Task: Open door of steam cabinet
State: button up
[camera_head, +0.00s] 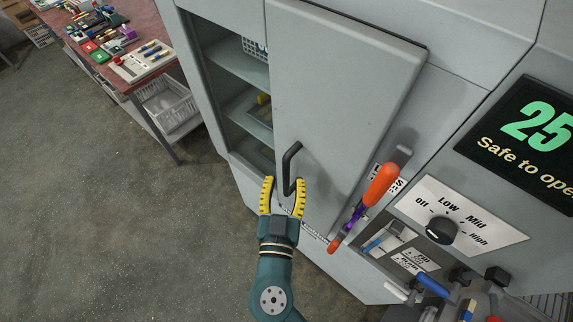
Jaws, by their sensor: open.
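The grey door (335,95) of the steam cabinet (218,95) stands in the middle of the camera_head view. A black bar handle (287,170) is near its lower left edge. Shelves show in an opening left of the door edge; I cannot tell whether the door is ajar or this is a separate bay. My gripper (283,197) is open, with its yellow fingers pointing at the door. The lower end of the handle appears between the fingertips. Whether they touch it is unclear.
Right of the door are an orange-handled lever (380,186), a black heat knob (441,230) and a display (530,135) reading 25 and "Safe to ope…". Several tools crowd the lower right. A workbench (133,22) stands upper left. The floor at left is clear.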

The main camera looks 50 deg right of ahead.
aim_at(286, 173)
jog(key=x, duration=0.4)
jog(key=shift+a, duration=0.1)
grip_shut()
